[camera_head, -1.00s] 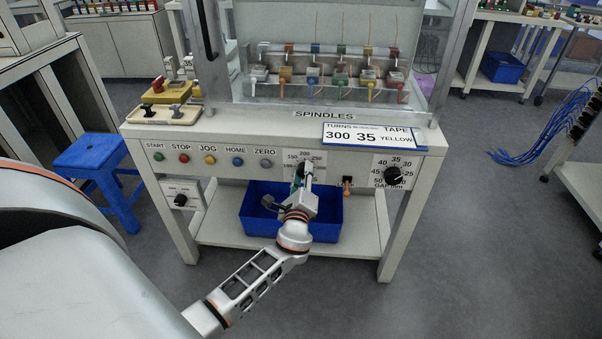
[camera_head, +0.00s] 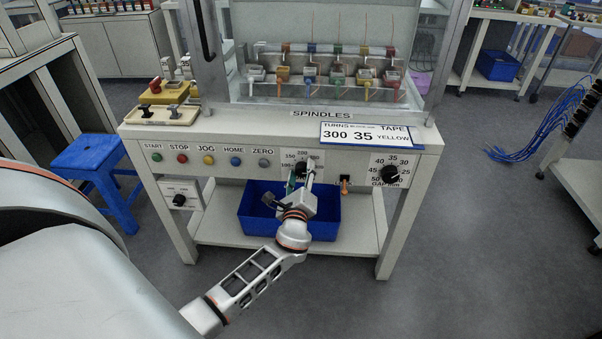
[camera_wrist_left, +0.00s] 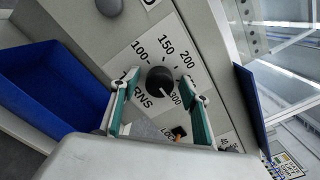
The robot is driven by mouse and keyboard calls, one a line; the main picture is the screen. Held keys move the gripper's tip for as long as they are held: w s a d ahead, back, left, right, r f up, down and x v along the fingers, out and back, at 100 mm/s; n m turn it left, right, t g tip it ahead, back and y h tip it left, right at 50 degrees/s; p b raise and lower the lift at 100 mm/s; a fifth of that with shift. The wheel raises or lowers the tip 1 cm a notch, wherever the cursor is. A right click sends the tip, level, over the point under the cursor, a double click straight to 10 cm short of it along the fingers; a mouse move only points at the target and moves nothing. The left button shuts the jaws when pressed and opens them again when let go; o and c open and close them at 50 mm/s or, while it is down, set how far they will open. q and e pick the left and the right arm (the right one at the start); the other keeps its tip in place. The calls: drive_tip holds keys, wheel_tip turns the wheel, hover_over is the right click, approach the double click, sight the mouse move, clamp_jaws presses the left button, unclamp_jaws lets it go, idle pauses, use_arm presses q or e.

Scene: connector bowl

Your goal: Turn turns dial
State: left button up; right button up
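The turns dial is a round black knob (camera_head: 301,168) on the white front panel, with a printed scale around it. It also shows as a black knob (camera_wrist_left: 160,80) in the left wrist view, where its white line points toward the 300 mark. My left gripper (camera_head: 301,182) is just in front of and below the knob. In the left wrist view its green-padded fingers (camera_wrist_left: 160,84) are spread, one on each side of the knob, with a gap to it on both sides. My right gripper is not in view.
A card (camera_head: 366,134) above the panel reads turns 300, gap 35, tape yellow. A gap dial (camera_head: 390,174) is to the right, a lock switch (camera_head: 345,180) beside it. Several buttons (camera_head: 209,160) line the left. A blue bin (camera_head: 256,222) stands below on the shelf.

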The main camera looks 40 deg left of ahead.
use_arm(q)
drive_tip(key=shift+s, duration=0.1)
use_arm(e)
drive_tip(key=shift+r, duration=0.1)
use_arm(q)
drive_tip(key=v, duration=1.2)
drive_tip(key=s+d+f+n+g+h+p, duration=0.2)
drive_tip(key=s+d+n+h+p, duration=0.3)
drive_tip(key=s+d+n, duration=0.3)
drive_tip(key=s+d+f+n+g+h+p, duration=0.2)
drive_tip(key=s+d+f+n+h+p, duration=0.3)
drive_tip(key=s, duration=1.1)
drive_tip(key=d+n+h, duration=0.1)
drive_tip(key=d+n, duration=0.2)
drive_tip(key=shift+s+d+n+g+h, duration=0.25)
drive_tip(key=shift+d+n+g+h, duration=0.05)
drive_tip(key=shift+d+g+h, duration=0.1)
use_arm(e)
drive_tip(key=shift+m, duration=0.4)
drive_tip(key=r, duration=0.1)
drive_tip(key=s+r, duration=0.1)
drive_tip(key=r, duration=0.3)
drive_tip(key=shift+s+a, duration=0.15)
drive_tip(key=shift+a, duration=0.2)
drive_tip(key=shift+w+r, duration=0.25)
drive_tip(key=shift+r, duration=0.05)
